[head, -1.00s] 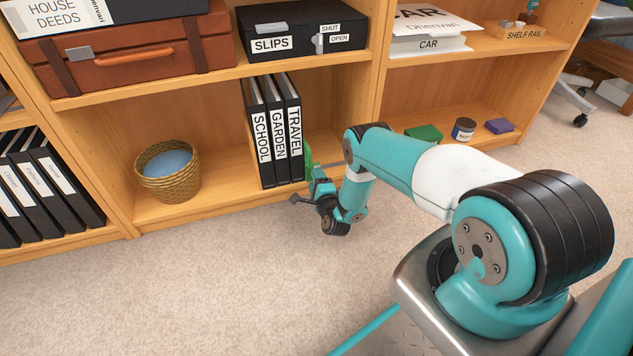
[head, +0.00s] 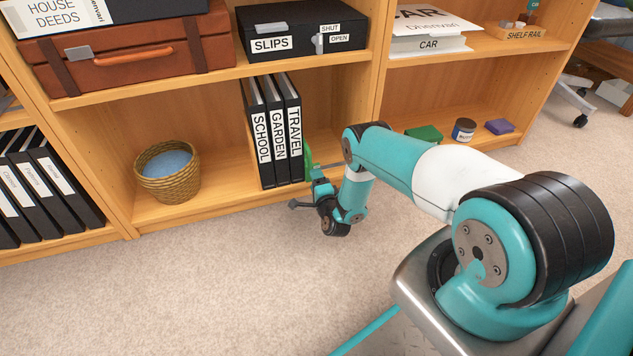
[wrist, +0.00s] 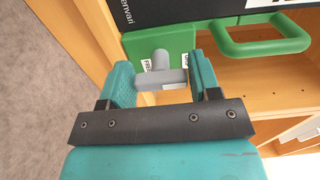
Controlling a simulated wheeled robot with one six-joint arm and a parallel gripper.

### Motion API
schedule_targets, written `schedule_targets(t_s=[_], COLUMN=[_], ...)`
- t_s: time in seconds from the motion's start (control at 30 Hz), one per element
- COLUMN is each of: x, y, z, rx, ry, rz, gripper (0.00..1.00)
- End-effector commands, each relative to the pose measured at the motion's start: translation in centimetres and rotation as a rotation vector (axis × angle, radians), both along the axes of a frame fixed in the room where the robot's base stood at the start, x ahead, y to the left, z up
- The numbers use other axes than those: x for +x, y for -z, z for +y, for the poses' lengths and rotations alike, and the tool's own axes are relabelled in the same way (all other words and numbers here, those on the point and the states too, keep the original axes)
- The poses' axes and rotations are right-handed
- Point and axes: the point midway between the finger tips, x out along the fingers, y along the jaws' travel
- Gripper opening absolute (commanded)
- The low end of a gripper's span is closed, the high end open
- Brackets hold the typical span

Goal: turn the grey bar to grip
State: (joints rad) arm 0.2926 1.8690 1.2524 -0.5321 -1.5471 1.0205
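The grey bar (wrist: 160,80), with a short grey stub on it, sits on the front of a green block (wrist: 160,45) in the wrist view. White labels, partly hidden, flank the bar; the left seems to read FREE and the right GRIP. My gripper (wrist: 162,82) has its teal fingers at the two ends of the bar, with no clear gap, and appears shut on it. In the head view my gripper (head: 318,190) is low before the shelf, right of the TRAVEL binder; only a green sliver (head: 308,158) of the block shows there.
A green handle (wrist: 262,36) juts from the block's right. The SCHOOL, GARDEN and TRAVEL binders (head: 272,130) stand just left of my gripper. A wicker basket (head: 168,175) is farther left. A green item (head: 424,133), jar (head: 464,130) and purple block (head: 499,126) lie right. Carpet in front is clear.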

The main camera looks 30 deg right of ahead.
Motion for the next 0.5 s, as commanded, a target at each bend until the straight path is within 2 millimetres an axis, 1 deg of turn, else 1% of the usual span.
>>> schedule_targets(t_s=[0.03,0.07,0.37,0.5], x=[-0.03,-0.02,-0.05,-0.73], y=[0.03,0.03,-0.07,-0.34], z=[0.00,0.00,0.06,0.28], rx=[0.001,0.001,0.002,0.004], ry=[0.000,0.000,-0.001,-0.001], rz=[0.001,0.001,-0.001,0.002], gripper=[0.69,0.76,0.77,0.77])
